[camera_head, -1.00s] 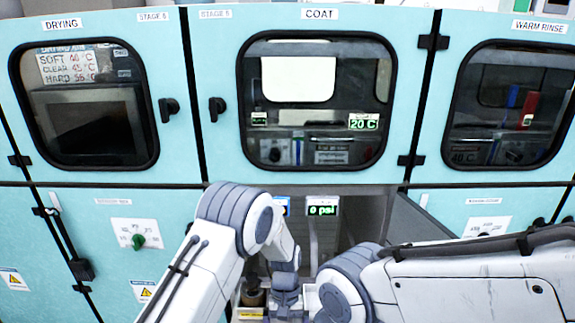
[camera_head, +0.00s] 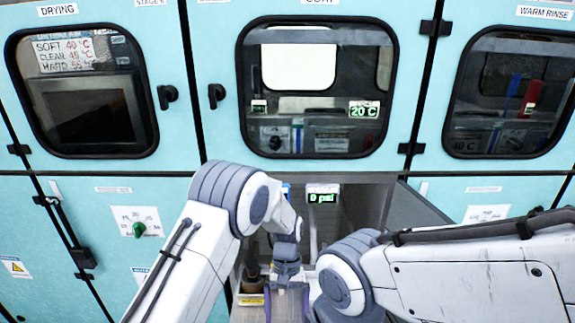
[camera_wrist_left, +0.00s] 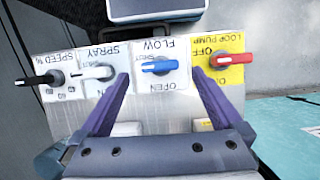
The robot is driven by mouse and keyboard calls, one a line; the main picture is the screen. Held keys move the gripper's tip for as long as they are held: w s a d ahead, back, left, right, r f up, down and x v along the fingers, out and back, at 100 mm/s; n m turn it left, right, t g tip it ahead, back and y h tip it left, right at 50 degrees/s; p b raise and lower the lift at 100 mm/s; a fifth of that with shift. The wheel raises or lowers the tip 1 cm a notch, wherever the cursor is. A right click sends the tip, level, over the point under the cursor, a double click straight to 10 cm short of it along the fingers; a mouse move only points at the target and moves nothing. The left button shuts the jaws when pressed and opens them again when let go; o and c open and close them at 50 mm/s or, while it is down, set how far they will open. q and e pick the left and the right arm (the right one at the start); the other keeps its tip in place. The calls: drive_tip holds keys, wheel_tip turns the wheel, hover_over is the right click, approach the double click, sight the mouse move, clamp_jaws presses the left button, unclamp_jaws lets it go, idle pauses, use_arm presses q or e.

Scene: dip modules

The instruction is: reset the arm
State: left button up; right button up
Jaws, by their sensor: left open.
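My left gripper (camera_wrist_left: 160,88) is open and empty, its two purple fingers spread over a control panel (camera_wrist_left: 170,120) that appears upside down in the left wrist view. The blue FLOW handle (camera_wrist_left: 160,66) shows between the fingertips; the gap in depth is unclear. In the head view my left gripper (camera_head: 288,303) is at the lower middle, partly cut off. My right arm's gripper is out of view.
An open lower compartment with a 0 psi display (camera_head: 323,197) surrounds the left forearm, its door (camera_head: 420,215) swung out to the right. Above it is the closed COAT door (camera_head: 225,145), flanked by closed DRYING (camera_head: 80,165) and WARM RINSE (camera_head: 520,175) doors.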

use_arm(q)
drive_tip(key=x, duration=0.3)
drive_tip(key=shift+s+f, duration=0.2)
drive_tip(key=shift+f, duration=0.1)
drive_tip(key=shift+a+f+n+h, duration=0.2)
drive_tip(key=shift+n+h, duration=0.1)
drive_tip(key=shift+n, duration=0.7)
drive_tip(key=n, duration=0.2)
drive_tip(key=n+h+b, duration=0.1)
drive_tip(key=n, duration=0.1)
drive_tip(key=shift+f+t+h, duration=0.1)
drive_tip(key=shift+t+h, duration=0.2)
drive_tip(key=n+t+h+b, duration=0.1)
drive_tip(key=n+b, duration=0.1)
drive_tip(key=n, duration=0.1)
drive_tip(key=n+t+b, duration=0.1)
drive_tip(key=n+b, duration=0.1)
drive_tip(key=n, duration=0.2)
drive_tip(key=shift+s+a+f+h, duration=0.15)
drive_tip(key=shift+s+h, duration=0.05)
drive_tip(key=shift+h, duration=0.2)
drive_tip(key=w+a+r+n+p, duration=0.1)
drive_tip(key=a+r, duration=0.2)
drive_tip(key=r, duration=0.6)
drive_tip(key=shift+w+a+r, duration=0.2)
drive_tip(key=shift+r, duration=0.1)
